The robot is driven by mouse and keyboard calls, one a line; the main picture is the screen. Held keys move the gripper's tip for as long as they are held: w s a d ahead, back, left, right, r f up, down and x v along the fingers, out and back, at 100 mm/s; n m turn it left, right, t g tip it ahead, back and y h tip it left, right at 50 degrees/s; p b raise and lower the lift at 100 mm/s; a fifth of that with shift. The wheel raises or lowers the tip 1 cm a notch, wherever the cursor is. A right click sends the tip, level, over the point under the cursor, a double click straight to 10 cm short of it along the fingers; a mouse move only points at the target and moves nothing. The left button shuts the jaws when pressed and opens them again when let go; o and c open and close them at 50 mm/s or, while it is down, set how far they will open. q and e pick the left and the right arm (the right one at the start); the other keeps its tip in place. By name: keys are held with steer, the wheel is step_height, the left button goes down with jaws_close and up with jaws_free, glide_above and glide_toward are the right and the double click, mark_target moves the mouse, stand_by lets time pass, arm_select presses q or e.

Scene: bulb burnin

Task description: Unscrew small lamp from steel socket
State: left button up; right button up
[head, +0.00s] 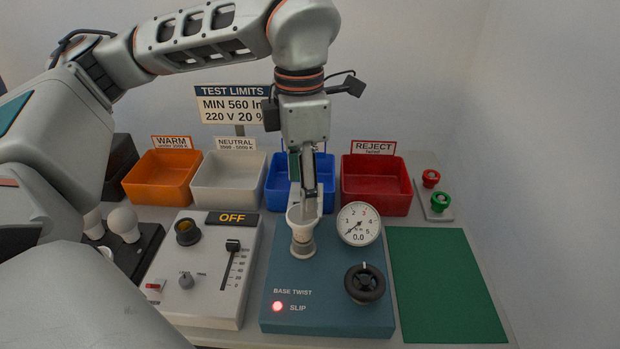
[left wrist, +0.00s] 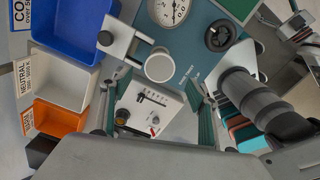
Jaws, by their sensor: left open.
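The small lamp (head: 301,216), a pale flared bulb, stands upright in the steel socket (head: 303,250) on the blue base-twist tester (head: 330,312). Its round white face (left wrist: 160,67) shows in the left wrist view; the socket is hidden there. My left gripper (head: 306,192) points down, directly above and slightly behind the lamp in the head view. It is open. I cannot tell whether its fingers touch the lamp. The tester's dial (head: 358,223) reads 0.0 and a red light glows beside SLIP.
Orange (head: 160,180), white (head: 230,180), blue (head: 278,202) and red (head: 377,187) bins line the back. A white control box (head: 205,290) showing OFF stands left of the tester. Bulbs (head: 122,223) sit on a black rack at far left. The green mat (head: 445,285) is bare.

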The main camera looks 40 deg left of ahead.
mark_target(302, 231)
arm_select(q)
step_height(302, 231, down, 6)
steer(key=shift+a+f+b, duration=0.1)
steer(key=shift+f+b, duration=0.15)
steer(key=shift+b, duration=0.35)
steer(key=shift+f, duration=0.45)
arm_select(e)
steer(key=shift+s+d+f, duration=0.15)
steer(key=shift+s+f, duration=0.05)
steer(key=shift+f, duration=0.45)
arm_select(q)
steer(key=c, duration=1.2)
steer(key=n, duration=0.5)
steer(key=shift+p, duration=0.4)
steer(key=shift+c, duration=0.2)
steer(key=n, duration=0.6)
steer(key=shift+n+p, duration=0.3)
steer(key=shift+p, duration=0.1)
steer(key=n, duration=0.5)
steer(key=n+p, duration=0.1)
steer(key=n, duration=0.5)
arm_select(e)
steer(key=r, duration=0.1)
steer(key=w+r, duration=0.1)
steer(key=r, duration=0.2)
steer(key=shift+w, duration=0.35)
